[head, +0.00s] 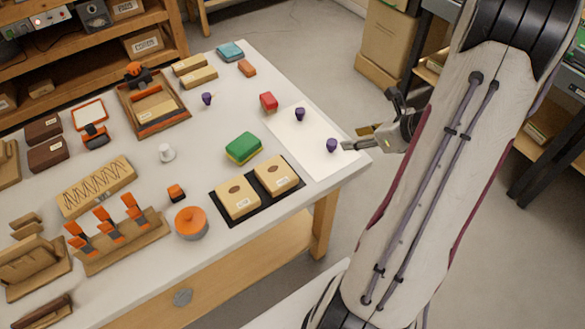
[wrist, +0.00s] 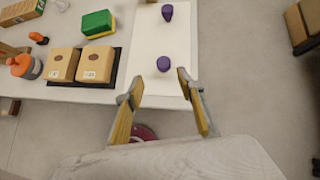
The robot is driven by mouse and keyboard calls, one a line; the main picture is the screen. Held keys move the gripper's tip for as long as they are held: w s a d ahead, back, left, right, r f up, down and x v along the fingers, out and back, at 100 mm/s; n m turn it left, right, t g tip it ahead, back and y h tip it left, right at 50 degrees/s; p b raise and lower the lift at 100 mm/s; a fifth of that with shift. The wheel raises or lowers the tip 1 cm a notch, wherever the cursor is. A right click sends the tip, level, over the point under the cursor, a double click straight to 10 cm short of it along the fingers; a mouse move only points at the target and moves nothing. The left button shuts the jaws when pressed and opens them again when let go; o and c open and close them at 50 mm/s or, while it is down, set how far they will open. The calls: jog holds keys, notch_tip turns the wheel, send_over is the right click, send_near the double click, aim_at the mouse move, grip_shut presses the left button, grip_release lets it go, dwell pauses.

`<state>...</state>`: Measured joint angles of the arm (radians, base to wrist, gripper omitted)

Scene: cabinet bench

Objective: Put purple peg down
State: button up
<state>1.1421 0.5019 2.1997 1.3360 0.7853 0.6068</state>
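Several small purple pegs show in the head view. One purple peg (head: 332,145) stands near the right end of the white mat (head: 325,168), close to my gripper's fingers. A second purple peg (head: 299,114) stands farther back on the mat, and a third purple peg (head: 207,98) is on the bare table to the left. In the wrist view the near peg (wrist: 163,63) is just beyond the fingertips and the other peg (wrist: 167,12) is farther off. My gripper (wrist: 158,82) is open, with nothing between its yellow-padded fingers. In the head view the gripper (head: 352,140) is at the table's right edge.
A red block (head: 269,102) lies by the mat's far left edge. A green and yellow sponge (head: 244,147) and two tan boxes on a black tray (head: 222,198) stand left of the mat. The table's right edge is close to the near peg.

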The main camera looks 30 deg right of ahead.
jog(key=a+r+n+g+y, duration=0.1)
jog(key=a+r+n+g, duration=0.1)
jog(key=a+r+n, duration=0.7)
jog(key=a+r+n+g+y, duration=0.1)
jog(key=a+r+n, duration=0.35)
jog(key=a, duration=0.85)
jog(key=s+a+r+n+h, duration=0.2)
jog(key=s+a+n, duration=0.3)
jog(key=n, duration=0.5)
jog(key=s+a+r+n+h, duration=0.1)
jog(key=s+a+r+n, duration=0.4)
jog(key=n, duration=0.5)
jog(key=s, duration=0.2)
jog(key=shift+s+a+h, duration=0.25)
jog(key=shift+s+h, duration=0.1)
jog(key=shift+h, duration=0.05)
